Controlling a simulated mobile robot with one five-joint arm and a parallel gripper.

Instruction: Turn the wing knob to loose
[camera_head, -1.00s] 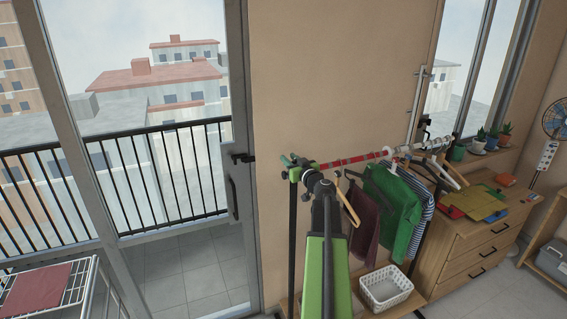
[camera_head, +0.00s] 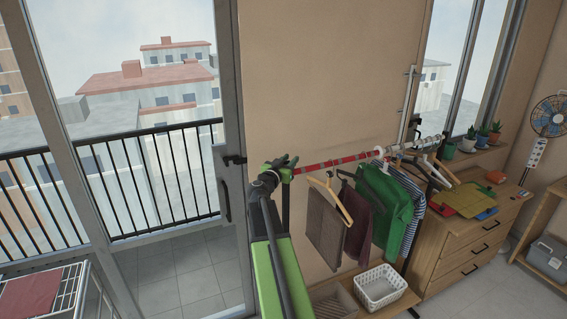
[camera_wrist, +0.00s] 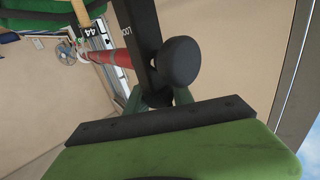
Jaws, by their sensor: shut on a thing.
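The clothes rack's red rail (camera_head: 332,163) ends at the left in a green and black end piece (camera_head: 281,163). My gripper (camera_head: 270,174) is at that end piece. In the wrist view my gripper (camera_wrist: 160,97) has its two green fingers closed around a small dark part, which I take to be the wing knob (camera_wrist: 158,97), mostly hidden between them. A round black cap (camera_wrist: 182,62) sits just beyond the fingertips. A dark upright (camera_wrist: 142,35) beside it carries white lettering, partly legible as "LOC". The knob's turn position cannot be read.
Brown trousers (camera_head: 325,232), a maroon garment (camera_head: 358,235) and a green garment (camera_head: 384,195) hang on the rail. A white basket (camera_head: 380,287) stands below. A wooden dresser (camera_head: 465,240) is at the right. A glass door frame (camera_head: 229,120) stands close left of the rack end.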

